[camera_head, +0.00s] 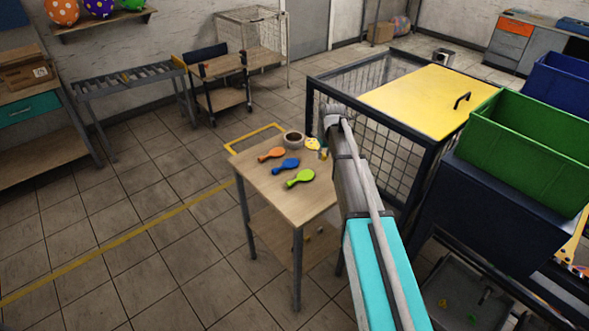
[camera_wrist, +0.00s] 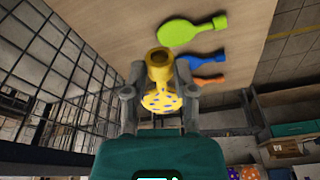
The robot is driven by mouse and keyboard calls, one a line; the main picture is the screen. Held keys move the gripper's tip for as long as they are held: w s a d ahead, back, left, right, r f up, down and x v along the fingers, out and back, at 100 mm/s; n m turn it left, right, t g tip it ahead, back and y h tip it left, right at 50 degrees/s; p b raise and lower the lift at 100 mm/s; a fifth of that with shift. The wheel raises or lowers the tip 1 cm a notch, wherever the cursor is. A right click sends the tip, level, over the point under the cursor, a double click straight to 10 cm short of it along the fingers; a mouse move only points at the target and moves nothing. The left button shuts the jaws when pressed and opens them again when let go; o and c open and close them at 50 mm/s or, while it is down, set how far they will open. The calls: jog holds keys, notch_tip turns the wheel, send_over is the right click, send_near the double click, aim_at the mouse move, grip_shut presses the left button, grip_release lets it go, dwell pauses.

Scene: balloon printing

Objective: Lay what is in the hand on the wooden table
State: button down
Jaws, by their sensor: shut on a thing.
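My gripper (camera_wrist: 158,80) is shut on a yellow balloon (camera_wrist: 161,104) with dark spots. Its round neck end (camera_wrist: 159,60) sticks out beyond the fingertips, toward the table in the wrist view. In the head view the yellow balloon (camera_head: 312,144) shows at the right part of the wooden table (camera_head: 262,182), partly hidden by my arm. It appears above the tabletop; I cannot tell whether it touches. A green balloon (camera_head: 300,177), a blue balloon (camera_head: 286,165) and an orange balloon (camera_head: 271,154) lie flat on the table.
A wire cage with a yellow lid (camera_head: 428,95) stands right beside the table. The table's front left is bare. A green bin (camera_head: 530,145) is at the right.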

jog(key=shift+s+d, duration=0.1)
jog(key=s+d+f+b, duration=0.1)
jog(key=s+d, duration=0.3)
jog(key=s, duration=0.5)
jog(key=s+d+f+m+b, duration=0.1)
jog(key=s+d, duration=0.2)
jog(key=s, duration=0.7)
jog(key=shift+d, duration=0.35)
jog(key=b, duration=0.9)
send_over(329, 202)
notch_tip(329, 202, down, 9)
jog(key=shift+s, duration=0.1)
